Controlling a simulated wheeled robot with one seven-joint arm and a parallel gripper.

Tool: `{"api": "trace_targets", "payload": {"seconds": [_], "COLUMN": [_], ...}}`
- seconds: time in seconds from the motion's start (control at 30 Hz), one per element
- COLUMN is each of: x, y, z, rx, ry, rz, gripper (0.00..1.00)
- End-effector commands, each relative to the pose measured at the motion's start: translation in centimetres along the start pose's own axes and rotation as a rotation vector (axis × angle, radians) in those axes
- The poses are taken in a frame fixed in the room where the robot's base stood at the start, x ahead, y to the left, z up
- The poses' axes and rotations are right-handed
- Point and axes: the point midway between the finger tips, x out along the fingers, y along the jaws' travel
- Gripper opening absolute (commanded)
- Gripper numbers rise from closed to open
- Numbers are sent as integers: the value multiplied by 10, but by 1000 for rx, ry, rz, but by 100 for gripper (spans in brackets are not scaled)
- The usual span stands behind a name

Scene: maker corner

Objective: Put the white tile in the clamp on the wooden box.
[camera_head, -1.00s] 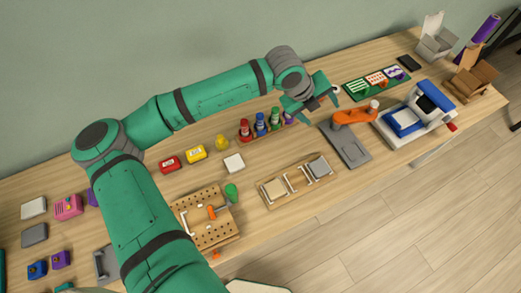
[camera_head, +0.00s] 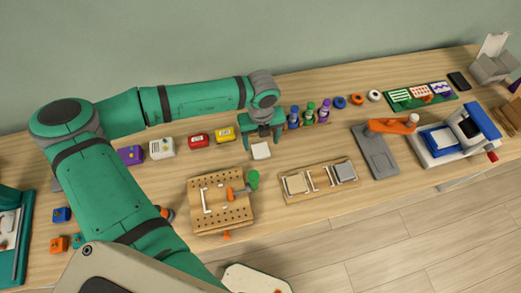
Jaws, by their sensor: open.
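The white tile (camera_head: 260,152) lies on the wooden table, right behind the box. The wooden box (camera_head: 208,219) has a top full of holes and stands nearer the front edge. An orange clamp (camera_head: 237,192) with a green knob sits at the right side of its top; its jaw gap is too small to make out.
Red and yellow boxes (camera_head: 225,134) stand left of my gripper, and several bottles (camera_head: 309,113) close on its right. A wooden tray (camera_head: 320,185) with square pieces lies right of the box. Bare table lies between tile and tray.

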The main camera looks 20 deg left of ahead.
Motion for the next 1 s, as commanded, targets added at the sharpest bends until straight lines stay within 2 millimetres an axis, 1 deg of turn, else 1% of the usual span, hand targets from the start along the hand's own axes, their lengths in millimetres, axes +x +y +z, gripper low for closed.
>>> {"api": "trace_targets", "payload": {"seconds": [0.33, 0.47, 0.67, 0.77, 0.8, 0.87, 0.93, 0.97, 1.0], "x": [43, 49, 50, 50, 50, 50, 49, 49, 49], "y": [2, 2, 2, 2, 2, 2, 2, 2, 2], "z": [3, 4, 4, 4, 4, 4, 4, 4, 4], "rx": [0, 0, -1, -1, -1, -1, -1, -1, -1], "ry": [1, -1, -1, -1, -1, -1, -1, -1, -1], "rz": [0, 0, -1, -1, -1, -1, -1, -1, -1], "gripper": [69, 69, 69, 47, 38, 24, 24, 21, 21]}}
